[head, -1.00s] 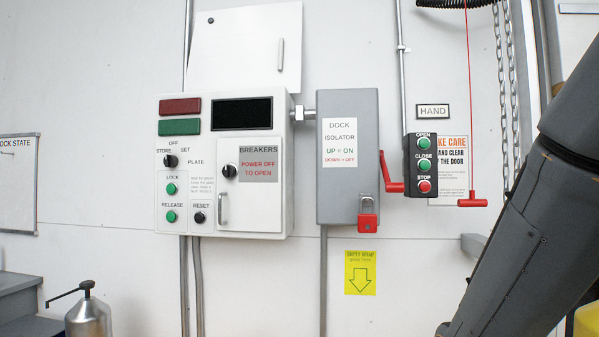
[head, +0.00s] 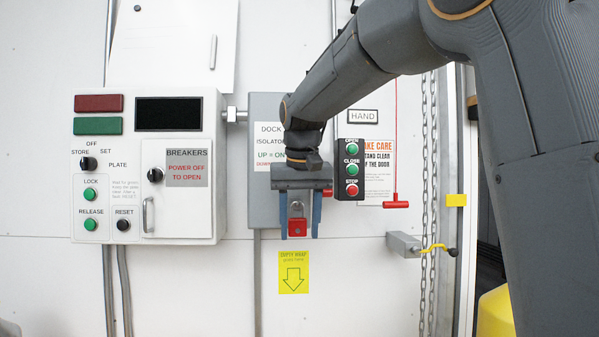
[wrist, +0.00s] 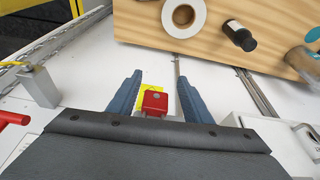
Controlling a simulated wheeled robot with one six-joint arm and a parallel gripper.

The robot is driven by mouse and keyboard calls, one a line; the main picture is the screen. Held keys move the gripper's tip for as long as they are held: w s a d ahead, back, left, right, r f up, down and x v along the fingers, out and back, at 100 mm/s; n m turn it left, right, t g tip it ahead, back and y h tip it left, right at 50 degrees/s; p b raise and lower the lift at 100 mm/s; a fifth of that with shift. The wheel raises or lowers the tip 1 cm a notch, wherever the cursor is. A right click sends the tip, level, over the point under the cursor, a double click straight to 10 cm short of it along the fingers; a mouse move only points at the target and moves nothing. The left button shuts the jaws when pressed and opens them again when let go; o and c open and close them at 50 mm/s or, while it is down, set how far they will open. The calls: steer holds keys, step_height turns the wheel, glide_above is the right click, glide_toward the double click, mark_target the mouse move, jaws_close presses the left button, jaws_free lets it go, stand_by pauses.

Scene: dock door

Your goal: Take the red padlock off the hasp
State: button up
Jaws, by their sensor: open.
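The red padlock (head: 297,226) hangs at the lower front of the grey dock isolator box (head: 262,205). Its shackle and the metal hasp show just above it, partly between my fingers. My gripper (head: 299,232) points down in front of the box, open, with one blue finger on each side of the padlock. In the wrist view the padlock (wrist: 155,102) also lies between the two open fingers (wrist: 156,95), with a gap on both sides. I cannot tell how its depth lines up with the fingertips. My arm hides part of the isolator label and the red handle.
A button box (head: 352,169) and a red pull handle (head: 396,204) are right of the gripper. A grey bracket with a yellow hook (head: 405,244) sticks out lower right. The breaker cabinet (head: 148,165) is left. A wooden surface (wrist: 220,35) holds a tape roll (wrist: 184,17) and bottle (wrist: 238,36).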

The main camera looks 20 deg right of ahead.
mark_target(298, 218)
step_height(298, 218, up, 11)
steer(key=w, duration=0.1)
steer(key=shift+m+t, duration=0.3)
steer(key=shift+t, duration=0.1)
steer(key=p+x, duration=0.2)
steer(key=x, duration=1)
steer(key=shift+d+p, duration=0.2)
steer(key=shift+p, duration=0.2)
steer(key=c, duration=0.9)
steer(key=shift+o, duration=0.2)
steer(key=shift+r, duration=0.1)
steer(key=shift+r+p, duration=0.7)
steer(key=shift+p, duration=0.1)
steer(key=shift+s, duration=0.15)
steer(key=s+a, duration=0.2)
steer(key=s, duration=1.1)
steer(key=shift+s+a+b, duration=0.25)
steer(key=shift+a+b, duration=0.1)
